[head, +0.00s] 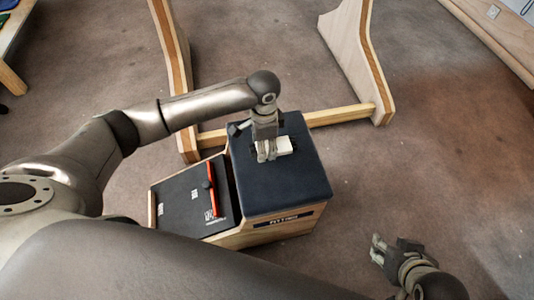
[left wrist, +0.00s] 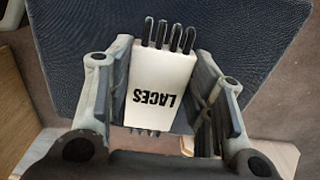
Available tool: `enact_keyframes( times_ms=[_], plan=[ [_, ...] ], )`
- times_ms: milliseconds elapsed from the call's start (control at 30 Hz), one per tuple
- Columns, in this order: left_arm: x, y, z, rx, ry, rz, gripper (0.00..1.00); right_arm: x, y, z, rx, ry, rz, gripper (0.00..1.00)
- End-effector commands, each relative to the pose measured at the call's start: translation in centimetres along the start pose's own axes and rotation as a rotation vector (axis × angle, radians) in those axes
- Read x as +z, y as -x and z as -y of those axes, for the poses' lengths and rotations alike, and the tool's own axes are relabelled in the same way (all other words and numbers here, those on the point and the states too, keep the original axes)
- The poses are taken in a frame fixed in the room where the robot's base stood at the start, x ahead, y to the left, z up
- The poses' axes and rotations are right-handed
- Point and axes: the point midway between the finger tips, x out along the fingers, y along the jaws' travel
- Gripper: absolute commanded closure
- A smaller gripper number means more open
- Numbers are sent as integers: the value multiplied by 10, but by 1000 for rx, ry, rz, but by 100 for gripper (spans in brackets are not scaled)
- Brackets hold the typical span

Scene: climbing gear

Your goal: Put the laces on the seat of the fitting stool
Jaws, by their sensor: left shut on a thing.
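The laces (left wrist: 160,88) are a white packet marked "LACES" with several black lace ends sticking out. In the head view the white packet (head: 285,145) shows beside my left gripper (head: 267,157), over the seat. The left gripper's fingers (left wrist: 163,95) stand on both sides of the packet and are shut on it. The fitting stool's dark blue seat (head: 285,188) lies under them; whether the packet touches the seat I cannot tell. My right gripper (head: 378,245) is at the lower right, away from the stool, with its fingers too small to judge.
The stool's sloping dark front board (head: 185,202) carries a red-orange bar (head: 212,189). A wooden frame with upright legs (head: 360,60) and a low crossbar (head: 340,115) stands behind the stool. The floor to the right is clear.

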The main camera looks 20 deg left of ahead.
Motion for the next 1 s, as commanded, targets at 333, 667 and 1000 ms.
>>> enact_keyframes(
  times_ms=[333,667,1000],
  plan=[
    [-11,-13,4,-1,1,-1,66,-35,-5,5,-10,4,-161,60],
    [-9,-41,4,-1,0,-1,66,-84,-1,11,-22,8,-391,60],
    [-9,-41,4,-1,0,-1,66,-86,1,11,-22,8,-401,60]
  ],
)
